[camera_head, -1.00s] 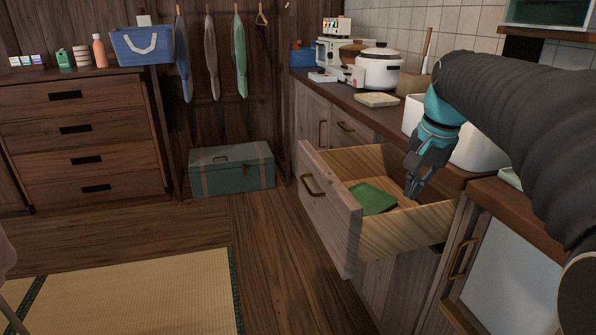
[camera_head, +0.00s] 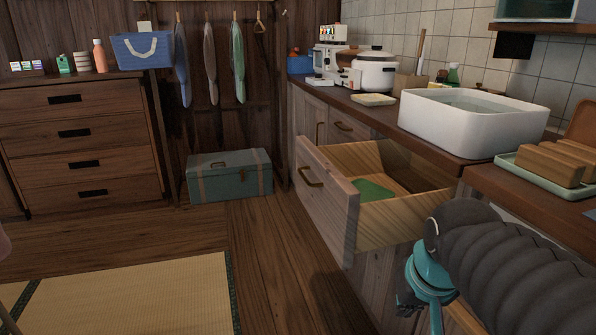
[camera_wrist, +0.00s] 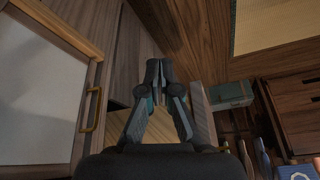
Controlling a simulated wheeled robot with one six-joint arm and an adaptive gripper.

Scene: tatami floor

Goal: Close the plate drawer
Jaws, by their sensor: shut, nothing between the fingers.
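The plate drawer (camera_head: 328,208) stands open from the cabinet under the counter. Its grey wooden front has a brass handle (camera_head: 309,177), and a green plate (camera_head: 372,189) lies inside, partly hidden by the drawer's side. My gripper is low, outside the drawer, to the right of and below its front in the head view, where the wrist hides much of it. In the wrist view my gripper (camera_wrist: 159,68) has its fingers together and empty. The drawer front seems to show there as a pale panel (camera_wrist: 203,118) right of the fingers, apart from them.
A white sink basin (camera_head: 470,125) and a tray with wooden blocks (camera_head: 548,165) stand on the counter. A cabinet door with a brass handle (camera_wrist: 91,108) is left of my gripper in the wrist view. A teal chest (camera_head: 230,176) stands at the back. The wooden floor before the drawer is clear.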

